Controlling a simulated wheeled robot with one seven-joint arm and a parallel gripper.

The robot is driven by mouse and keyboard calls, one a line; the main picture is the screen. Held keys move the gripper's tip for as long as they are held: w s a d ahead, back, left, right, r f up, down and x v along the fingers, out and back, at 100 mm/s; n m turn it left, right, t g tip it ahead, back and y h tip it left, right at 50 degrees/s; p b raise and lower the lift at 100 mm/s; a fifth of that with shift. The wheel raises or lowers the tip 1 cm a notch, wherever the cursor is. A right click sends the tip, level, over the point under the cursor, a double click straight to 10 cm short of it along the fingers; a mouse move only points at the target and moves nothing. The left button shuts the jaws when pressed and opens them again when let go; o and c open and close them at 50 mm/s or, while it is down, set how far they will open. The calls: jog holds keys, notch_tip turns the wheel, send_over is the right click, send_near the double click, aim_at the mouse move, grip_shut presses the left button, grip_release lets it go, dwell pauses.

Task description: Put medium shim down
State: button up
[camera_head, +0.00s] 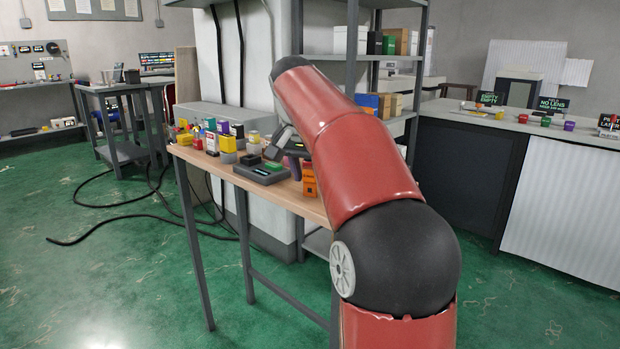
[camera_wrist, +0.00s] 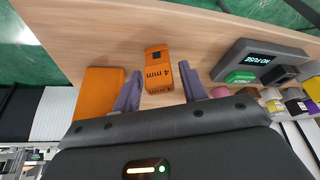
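An orange block marked 4 mm (camera_wrist: 158,72), seemingly the medium shim, is at the wooden table (camera_wrist: 110,30) in the wrist view. My gripper (camera_wrist: 160,82) has its two purple fingers spread, one on each side of the block, with a visible gap on both sides. Its dark body hides what lies directly below. A second orange block (camera_wrist: 97,92) is beside the left finger, partly hidden. In the head view an orange block (camera_head: 309,182) shows at the table edge beside my arm; my arm hides much of that area.
Several coloured small items (camera_head: 215,138) crowd the table's left end. Bare wood shows beyond the 4 mm block. A long counter (camera_head: 540,125) stands at right.

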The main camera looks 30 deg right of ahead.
jog(key=c, duration=0.9)
jog(key=shift+o, duration=0.2)
jog(key=shift+r, duration=0.1)
